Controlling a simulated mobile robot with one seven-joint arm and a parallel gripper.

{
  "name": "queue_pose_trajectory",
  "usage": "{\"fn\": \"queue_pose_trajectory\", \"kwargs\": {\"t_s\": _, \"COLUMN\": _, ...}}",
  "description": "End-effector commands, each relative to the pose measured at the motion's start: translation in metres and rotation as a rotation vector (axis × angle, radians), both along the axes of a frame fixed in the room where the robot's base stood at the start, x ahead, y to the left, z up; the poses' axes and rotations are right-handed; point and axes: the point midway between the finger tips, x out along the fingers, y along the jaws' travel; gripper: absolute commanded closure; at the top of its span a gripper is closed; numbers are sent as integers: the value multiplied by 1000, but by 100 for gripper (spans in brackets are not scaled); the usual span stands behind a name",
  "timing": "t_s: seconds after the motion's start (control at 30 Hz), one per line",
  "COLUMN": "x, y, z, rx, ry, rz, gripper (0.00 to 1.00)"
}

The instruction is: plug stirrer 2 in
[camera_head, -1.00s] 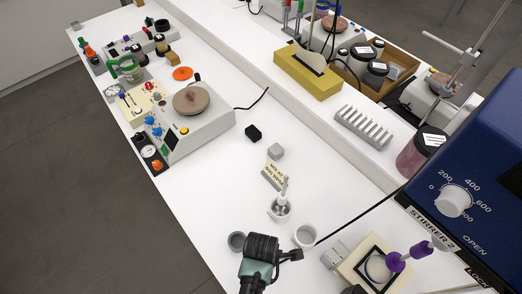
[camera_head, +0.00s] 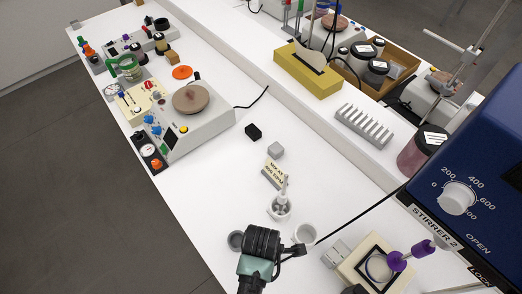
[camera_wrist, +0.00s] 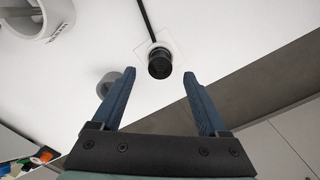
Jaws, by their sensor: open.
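Stirrer 2 (camera_head: 455,175) is the dark blue box with a white dial at the right of the head view. A thin black cable (camera_head: 345,225) runs from beside it down-left to near my wrist. In the wrist view a round black plug (camera_wrist: 159,62), with a cable leading up from it, sits on a pale square plate (camera_wrist: 172,42). My gripper (camera_wrist: 159,73) is open, its two blue fingers apart; the plug shows between the fingertips and is not gripped.
A grey ring (camera_head: 236,240) and a white ring (camera_head: 304,234) lie beside my wrist. A pale block (camera_head: 336,253) is to the right.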

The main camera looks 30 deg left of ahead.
Motion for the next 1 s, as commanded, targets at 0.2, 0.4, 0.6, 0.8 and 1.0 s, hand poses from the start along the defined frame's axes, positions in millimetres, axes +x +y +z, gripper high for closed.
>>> {"fn": "queue_pose_trajectory", "kwargs": {"t_s": 0.2, "x": 1, "y": 1, "z": 42, "rx": 1, "ry": -5, "rz": 1, "gripper": 23}}
{"fn": "queue_pose_trajectory", "kwargs": {"t_s": 0.4, "x": 1, "y": 0, "z": 74, "rx": 1, "ry": -4, "rz": 1, "gripper": 23}}
{"fn": "queue_pose_trajectory", "kwargs": {"t_s": 0.6, "x": 0, "y": 0, "z": 89, "rx": 1, "ry": -2, "rz": 1, "gripper": 23}}
{"fn": "queue_pose_trajectory", "kwargs": {"t_s": 0.8, "x": 0, "y": 0, "z": 91, "rx": 0, "ry": 0, "rz": 1, "gripper": 23}}
{"fn": "queue_pose_trajectory", "kwargs": {"t_s": 1.0, "x": 0, "y": 0, "z": 90, "rx": 0, "ry": 0, "rz": 1, "gripper": 23}}
